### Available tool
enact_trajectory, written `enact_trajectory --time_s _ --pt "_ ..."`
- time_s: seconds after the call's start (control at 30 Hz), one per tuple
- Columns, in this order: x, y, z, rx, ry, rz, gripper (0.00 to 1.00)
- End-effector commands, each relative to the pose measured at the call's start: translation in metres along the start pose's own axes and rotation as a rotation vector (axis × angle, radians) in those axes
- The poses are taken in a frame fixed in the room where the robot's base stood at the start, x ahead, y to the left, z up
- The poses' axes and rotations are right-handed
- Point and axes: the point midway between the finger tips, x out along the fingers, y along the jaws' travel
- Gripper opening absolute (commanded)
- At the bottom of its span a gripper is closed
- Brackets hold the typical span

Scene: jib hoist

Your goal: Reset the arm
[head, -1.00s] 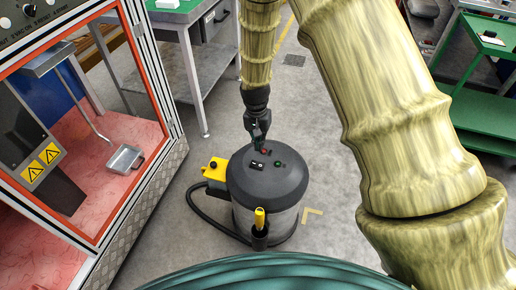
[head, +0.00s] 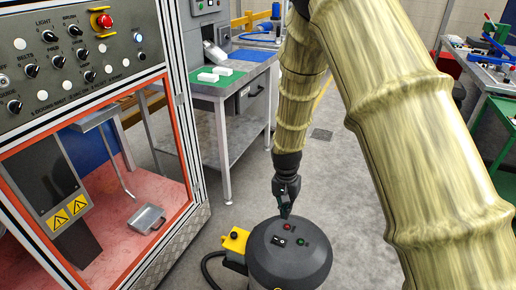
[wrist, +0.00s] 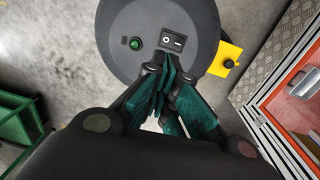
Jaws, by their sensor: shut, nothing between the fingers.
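My arm comes down from the upper right in the head view, and my gripper (head: 285,212) points downward just above the top of a dark round canister (head: 290,262). The fingers are together with nothing between them. In the wrist view the closed fingers of my gripper (wrist: 165,105) lie over the near part of the canister lid (wrist: 120,40). The lid carries a rocker switch (head: 280,240), a red button (head: 289,226) and a green button (head: 300,242). The wrist view shows the green button (wrist: 135,43) too; the red one is hidden there. I cannot tell whether the fingertips touch the lid.
A cabinet with a control panel (head: 85,50) and an orange-framed window stands at the left. A yellow block (head: 236,240) is on the canister's side. A grey workbench (head: 222,105) stands behind, and a green cart (head: 500,120) at the right. Floor between them is clear.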

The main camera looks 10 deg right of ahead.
Motion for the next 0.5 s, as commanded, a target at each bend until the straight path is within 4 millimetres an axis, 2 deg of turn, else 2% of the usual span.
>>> enact_trajectory --time_s 0.07,0.17,0.27,0.4,0.5 --pt "0.003 0.002 0.002 -0.003 -0.001 0.001 0.00" --pt "0.018 0.009 0.010 -0.023 -0.004 0.000 0.00" --pt "0.048 0.025 0.028 -0.067 -0.007 -0.002 0.00" --pt "0.097 0.056 0.067 -0.153 -0.008 -0.010 0.00" --pt "0.127 0.080 0.098 -0.216 -0.006 -0.018 0.00"
